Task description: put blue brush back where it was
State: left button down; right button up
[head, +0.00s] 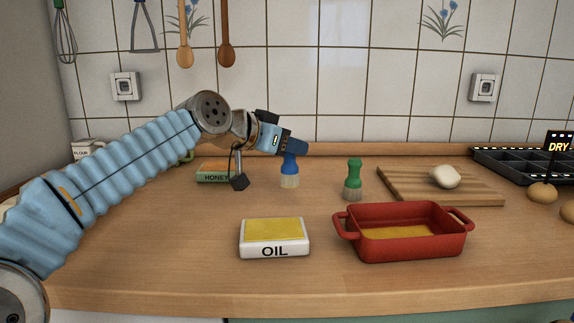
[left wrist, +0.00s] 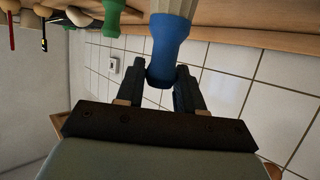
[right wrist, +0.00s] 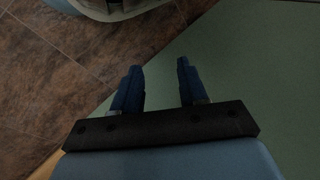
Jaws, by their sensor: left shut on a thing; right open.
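The blue brush (head: 290,170) has a blue handle and pale bristles pointing down. My left gripper (head: 293,146) is shut on the top of its handle. The brush is upright at the back of the counter, right of the honey container; I cannot tell whether its bristles touch the counter. In the left wrist view the blue brush (left wrist: 168,45) sits between the fingers (left wrist: 170,85). A green brush (head: 353,180) stands upright to its right. My right gripper (right wrist: 158,88) is open and empty over a green surface and a brown tiled floor, away from the counter objects.
A honey container (head: 215,172) is left of the blue brush. A white oil container (head: 274,240) and a red dish (head: 400,245) with yellow content stand in front. A wooden board (head: 400,184) with a white lump (head: 445,177) lies right. A dark compartment tray (head: 500,160) is at far right.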

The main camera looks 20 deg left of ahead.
aim_at(287, 163)
pick_arm(q)
jog(key=shift+w+a+f, duration=0.2)
jog(key=shift+f, duration=0.2)
jog(key=shift+w+f+b, duration=0.1)
jog(key=shift+f+b, duration=0.35)
jog(key=shift+f, duration=1.1)
jog(key=shift+f, duration=0.1)
jog(key=shift+f, duration=0.15)
jog(key=c, duration=0.7)
grip_release()
